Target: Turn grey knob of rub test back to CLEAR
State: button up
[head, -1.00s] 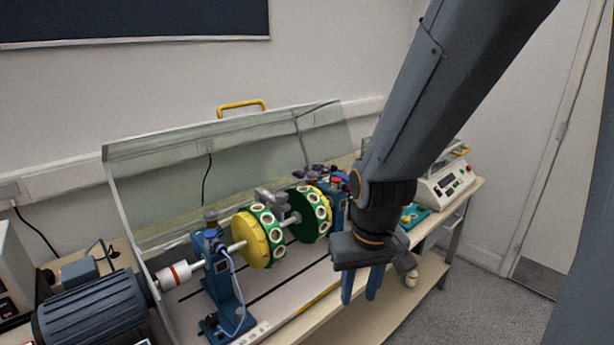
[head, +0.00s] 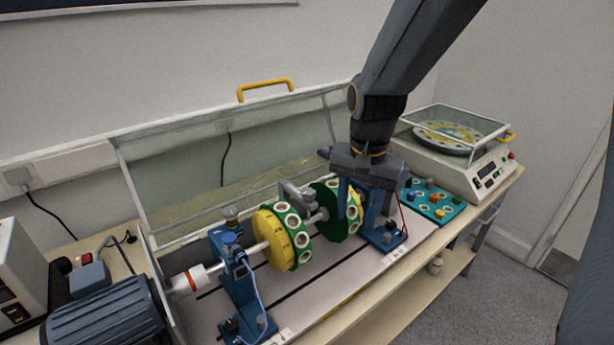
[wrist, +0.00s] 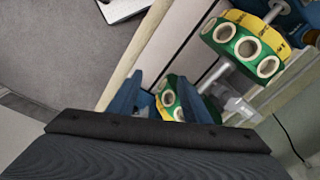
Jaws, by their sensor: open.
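A grey bracket-like part with a knob-like end (head: 293,193) stands between the two yellow-and-green discs in the head view. It looks like the rub test's knob, but its marks, including CLEAR, are too small to read. The grey part also shows in the wrist view (wrist: 238,106), right of my fingers. My gripper (head: 356,212) points down, open, at the right-hand disc (head: 330,196), beside the right blue bearing stand. In the wrist view my fingers (wrist: 160,98) straddle part of that disc, with nothing seen held. Whether they touch it I cannot tell.
The left disc (head: 268,240) and left blue bearing stand (head: 238,290) share the shaft with a motor (head: 110,312). A raised clear guard (head: 185,165) stands behind. A teal tray of coloured parts (head: 436,205) and a balance-like machine (head: 455,175) are at right.

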aim_at(307, 192)
jog(key=w+a+r+m+p, duration=0.1)
jog(key=w+a+r+m, duration=0.1)
jog(key=a+r, duration=0.1)
jog(key=w+a+r+m+p, duration=0.1)
jog(key=w+a+r+m, duration=0.2)
jog(key=a, duration=0.1)
jog(key=w+a+r+m+p, duration=0.2)
jog(key=a+r+m, duration=0.1)
jog(key=shift+w+a+r+g, duration=0.15)
jog(key=shift+w+r+g, duration=0.15)
jog(key=shift+g, duration=0.1)
jog(key=shift+f, duration=0.15)
notch_tip(307, 192, down, 7)
jog(key=p, duration=0.3)
jog(key=shift+f, duration=0.2)
jog(key=c, duration=1.1)
